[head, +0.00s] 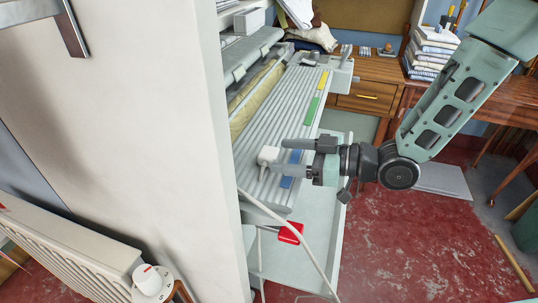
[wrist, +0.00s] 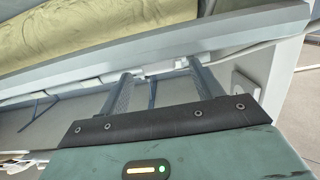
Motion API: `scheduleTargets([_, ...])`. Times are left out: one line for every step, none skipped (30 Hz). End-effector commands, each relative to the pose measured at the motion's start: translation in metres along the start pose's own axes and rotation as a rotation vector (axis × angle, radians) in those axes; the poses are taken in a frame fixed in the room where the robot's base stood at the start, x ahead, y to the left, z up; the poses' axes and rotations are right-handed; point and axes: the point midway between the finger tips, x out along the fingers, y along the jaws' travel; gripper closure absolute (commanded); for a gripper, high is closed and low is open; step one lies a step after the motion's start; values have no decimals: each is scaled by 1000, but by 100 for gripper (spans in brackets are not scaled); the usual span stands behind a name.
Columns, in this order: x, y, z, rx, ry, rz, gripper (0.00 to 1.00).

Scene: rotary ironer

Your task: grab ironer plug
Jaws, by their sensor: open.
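The white ironer plug (head: 267,155) shows in the head view at the left end of my gripper, over the ribbed board of the ironer (head: 270,120). A pale cord runs down from it. My gripper (head: 279,155) reaches in from the right with its two grey fingers apart, their tips close to the plug. In the wrist view my gripper (wrist: 158,69) is open, and a small white piece (wrist: 157,70), likely the plug, shows at the fingertips. A white cord (wrist: 240,50) runs off to the right. I cannot tell whether the fingers touch the plug.
A red pedal (head: 291,232) sits below the board. A wooden desk (head: 368,98) stands behind. Red floor (head: 420,245) is open at right.

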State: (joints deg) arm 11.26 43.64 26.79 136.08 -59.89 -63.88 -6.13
Motion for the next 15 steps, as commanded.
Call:
scheduleTargets([7, -1, -2, -1, 2, -4, 35])
scheduleTargets([12, -1, -3, -1, 2, -4, 35])
scheduleTargets([18, 0, -4, 0, 2, -4, 35])
scheduleTargets([23, 0, -4, 0, 2, -4, 35])
scheduleTargets([27, 0, -5, 0, 1, -4, 35])
scheduleTargets([33, 0, -4, 0, 0, -3, 35])
scheduleTargets([36, 0, -4, 0, 1, -3, 35])
scheduleTargets([40, 0, -4, 0, 1, -3, 35])
scheduleTargets([43, 0, -4, 0, 1, -2, 35])
scheduleTargets([44, 0, -4, 1, 1, -2, 35])
scheduleTargets([46, 0, -4, 1, 1, -1, 35])
scheduleTargets([46, 1, -3, 1, 1, -1, 35])
scheduleTargets([47, 1, -3, 1, 1, -1, 35])
scheduleTargets([47, 1, -3, 0, 1, 0, 35])
scheduleTargets([47, 1, -3, 0, 0, 0, 35])
